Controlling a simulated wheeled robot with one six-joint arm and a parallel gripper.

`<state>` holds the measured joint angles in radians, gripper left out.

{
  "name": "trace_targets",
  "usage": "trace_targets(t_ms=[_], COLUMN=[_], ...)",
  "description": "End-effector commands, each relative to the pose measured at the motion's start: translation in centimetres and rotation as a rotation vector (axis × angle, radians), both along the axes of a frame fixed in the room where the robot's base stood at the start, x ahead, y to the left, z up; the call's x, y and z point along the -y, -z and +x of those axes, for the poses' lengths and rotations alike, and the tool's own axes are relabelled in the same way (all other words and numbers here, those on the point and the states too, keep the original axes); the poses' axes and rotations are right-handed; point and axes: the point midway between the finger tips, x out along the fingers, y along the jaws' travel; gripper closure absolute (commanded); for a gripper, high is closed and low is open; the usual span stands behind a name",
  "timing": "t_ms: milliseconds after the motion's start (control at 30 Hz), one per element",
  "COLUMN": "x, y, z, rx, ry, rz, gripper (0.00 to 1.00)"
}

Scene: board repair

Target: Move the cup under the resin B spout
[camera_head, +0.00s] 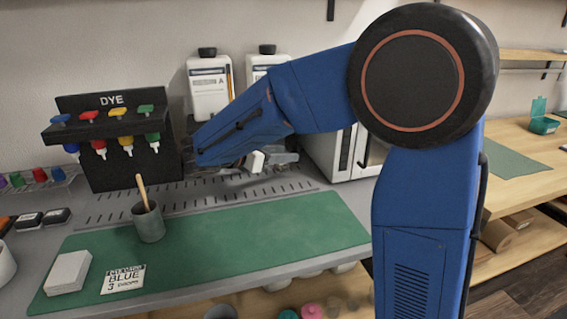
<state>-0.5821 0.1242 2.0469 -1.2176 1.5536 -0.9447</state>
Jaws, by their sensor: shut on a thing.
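My gripper (270,160) is in front of the resin dispensers, partly hidden behind my blue forearm. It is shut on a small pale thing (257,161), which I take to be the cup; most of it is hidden. The resin A bottle (210,92) is white with a black cap. A second white bottle (265,61) to its right is the resin B one, its lower part and spout hidden by my arm. A grey cup-shaped holder (148,222) with a wooden stick stands upright on the green mat, apart from my gripper.
The black dye rack (110,167) with several coloured taps stands at the left. A white box (68,272) and a "BLUE 3 drops" card (123,282) lie on the green mat (270,235). A white appliance (330,152) stands right of the dispensers. The mat's middle is clear.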

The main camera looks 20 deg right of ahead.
Motion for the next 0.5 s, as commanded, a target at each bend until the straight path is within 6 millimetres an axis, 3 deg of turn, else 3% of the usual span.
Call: trace_targets(t_ms=[233,500], x=[0.9,0.8], y=[0.0,3.3], z=[1.0,0.9], rx=[0.000,-0.002], ry=[0.001,-0.001], rz=[0.000,-0.001], gripper=[0.83,0.83])
